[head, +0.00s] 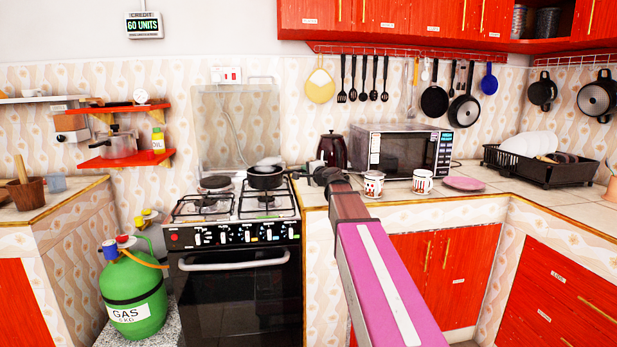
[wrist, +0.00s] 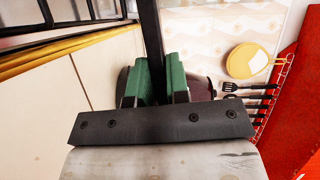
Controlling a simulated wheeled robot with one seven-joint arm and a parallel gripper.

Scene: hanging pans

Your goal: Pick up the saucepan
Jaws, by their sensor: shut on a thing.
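The dark saucepan (head: 265,180) is at the right rear burner of the gas stove, and I cannot tell whether it touches the grate. Its handle points right, towards my gripper (head: 316,168). In the wrist view, the green fingers of my gripper (wrist: 158,78) are shut on a long dark bar, which appears to be the saucepan handle (wrist: 149,28). The pan's bowl is not clear in the wrist view. My arm comes in from the lower right in the head view.
A dark kettle (head: 332,150) and a microwave (head: 400,151) stand behind and right of my gripper. Two mugs (head: 373,184) and a pink plate (head: 464,184) are on the counter. A raised glass stove lid (head: 239,128) stands behind the burners. Utensils and pans hang on the wall.

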